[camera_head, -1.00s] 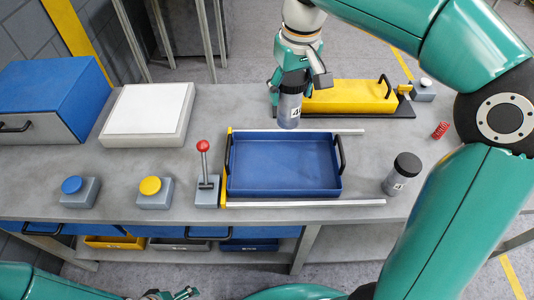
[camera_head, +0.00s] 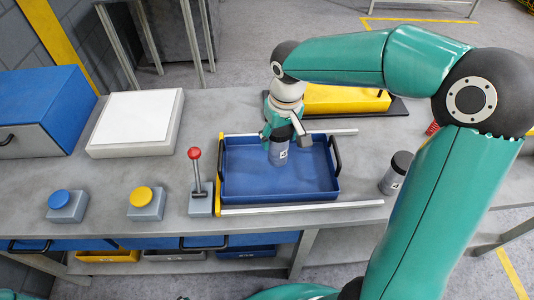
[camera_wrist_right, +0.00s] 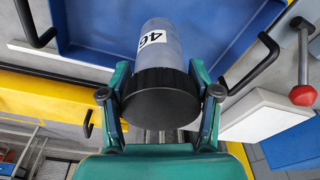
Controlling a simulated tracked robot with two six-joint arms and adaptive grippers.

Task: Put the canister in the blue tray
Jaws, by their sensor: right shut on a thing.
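My right gripper (camera_head: 282,130) is shut on a grey canister (camera_head: 278,152) with a dark lid. In the right wrist view the fingers (camera_wrist_right: 160,94) close around the black lid, and the canister (camera_wrist_right: 160,45) shows a label that reads 46. The canister is upright or nearly so, within the outline of the blue tray (camera_head: 235,186), towards its far side. I cannot tell whether its base touches the tray floor. A second grey canister (camera_head: 391,181) with a black lid stands on the bench right of the tray. My left gripper is out of view.
A red-knobbed lever (camera_head: 196,170) stands left of the tray. Blue (camera_head: 59,200) and yellow (camera_head: 141,197) buttons, a white-topped block (camera_head: 135,118) and a blue box (camera_head: 45,95) are farther left. A yellow case (camera_head: 340,98) lies behind the tray. Pale rails run along the tray.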

